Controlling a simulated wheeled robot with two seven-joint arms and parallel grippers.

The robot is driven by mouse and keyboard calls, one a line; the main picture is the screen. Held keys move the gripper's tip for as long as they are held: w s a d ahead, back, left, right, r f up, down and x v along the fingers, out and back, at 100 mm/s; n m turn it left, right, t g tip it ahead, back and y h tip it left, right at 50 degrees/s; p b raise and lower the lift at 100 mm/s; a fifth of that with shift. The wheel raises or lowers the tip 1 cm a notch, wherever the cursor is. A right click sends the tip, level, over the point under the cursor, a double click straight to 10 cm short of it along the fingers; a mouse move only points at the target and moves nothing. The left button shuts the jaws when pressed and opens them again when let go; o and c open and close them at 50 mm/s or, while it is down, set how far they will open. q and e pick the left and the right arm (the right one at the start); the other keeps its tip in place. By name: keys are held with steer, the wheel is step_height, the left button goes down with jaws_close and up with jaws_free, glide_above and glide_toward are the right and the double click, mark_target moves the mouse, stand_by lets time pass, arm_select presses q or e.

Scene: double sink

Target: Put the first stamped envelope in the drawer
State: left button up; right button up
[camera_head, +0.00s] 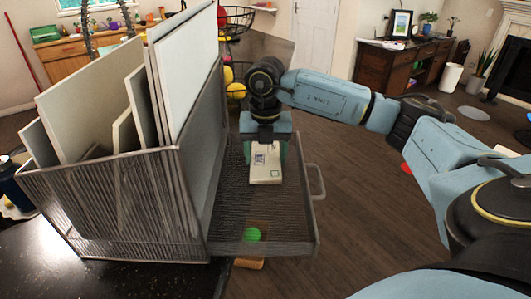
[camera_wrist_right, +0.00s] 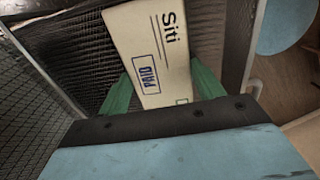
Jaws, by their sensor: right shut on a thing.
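My right gripper (camera_head: 267,143) reaches down over the open mesh drawer (camera_head: 232,237) and is shut on a cream stamped envelope (camera_head: 265,166). In the right wrist view the envelope (camera_wrist_right: 157,45) sits between the green fingers, with the word "Siti" and a "PAID" stamp showing. It is within the drawer's outline; whether it touches the drawer floor I cannot tell. The drawer is pulled out from the right side of a dark mesh desk organizer (camera_head: 110,205). A loop handle (camera_head: 317,181) is on its right end. My left gripper is not in view.
The organizer holds several upright boards or folders (camera_head: 95,95) and stands on a black counter (camera_head: 120,275). A green round thing (camera_head: 253,234) shows at the drawer's near end. A dark bottle (camera_head: 14,184) stands at far left. Wooden floor (camera_head: 355,220) is open to the right.

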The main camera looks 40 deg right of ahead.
mark_target(266, 159)
steer(key=shift+f, duration=0.1)
steer(key=o, duration=1)
steer(key=shift+o, duration=0.2)
step_height(266, 159, up, 12)
